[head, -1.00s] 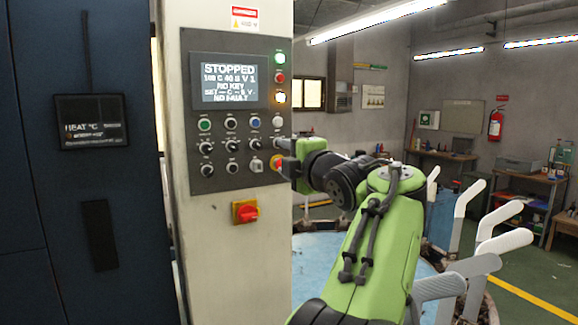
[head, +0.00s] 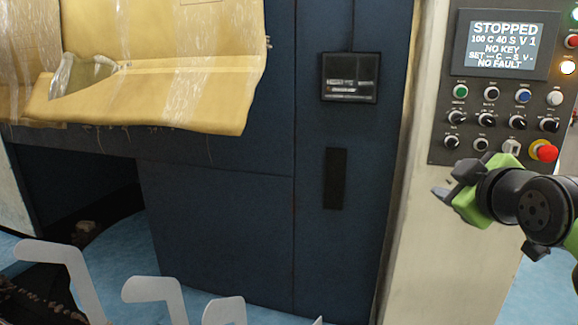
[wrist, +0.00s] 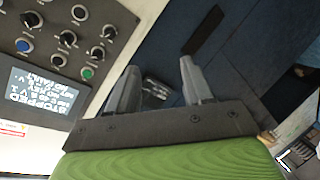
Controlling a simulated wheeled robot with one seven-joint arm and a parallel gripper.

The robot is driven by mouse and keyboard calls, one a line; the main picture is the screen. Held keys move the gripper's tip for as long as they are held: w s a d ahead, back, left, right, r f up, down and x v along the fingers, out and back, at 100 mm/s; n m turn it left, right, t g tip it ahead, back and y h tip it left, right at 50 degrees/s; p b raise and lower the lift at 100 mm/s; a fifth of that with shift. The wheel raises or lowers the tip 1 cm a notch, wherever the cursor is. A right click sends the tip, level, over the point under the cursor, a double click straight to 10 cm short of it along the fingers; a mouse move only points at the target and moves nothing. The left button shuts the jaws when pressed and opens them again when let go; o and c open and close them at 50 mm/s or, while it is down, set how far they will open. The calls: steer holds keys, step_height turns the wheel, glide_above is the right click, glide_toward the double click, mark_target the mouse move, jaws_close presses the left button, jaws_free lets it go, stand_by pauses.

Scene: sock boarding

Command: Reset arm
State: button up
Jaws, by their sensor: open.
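My gripper (head: 451,184) is open and empty in the head view, in front of the pale panel column at the right. It hangs just below the control panel (head: 467,121), left of the red emergency button (head: 543,150). In the wrist view the two grey fingers of my gripper (wrist: 158,82) stand apart with nothing between them. The control panel (wrist: 50,50) is at the left of that view, seen tilted. Its screen (head: 505,44) reads STOPPED, NO KEY and NO FAULT.
A dark blue machine cabinet (head: 230,215) fills the middle of the head view. It carries a small dark display (head: 349,77). A yellow plastic-like curtain (head: 160,95) hangs at the upper left. Several pale foot-shaped boards (head: 158,296) stand at the lower left.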

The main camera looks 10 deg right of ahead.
steer(key=s+a+f+m+g+y, duration=0.25)
steer(key=a+f, duration=0.55)
steer(key=a, duration=0.5)
steer(key=s+a+f+m+g+y, duration=0.1)
steer(key=s+a+f+g, duration=0.2)
steer(key=s+a+f, duration=0.2)
steer(key=s+a+f+m+g+y+p, duration=0.1)
steer(key=s+a+f+m+g, duration=0.1)
steer(key=s+f, duration=0.6)
step_height(320, 180, down, 2)
steer(key=a+g, duration=0.1)
steer(key=a, duration=0.1)
steer(key=shift+s+a+f+p, duration=0.25)
steer(key=shift+s+a+p, duration=0.05)
steer(key=shift+s+a, duration=0.1)
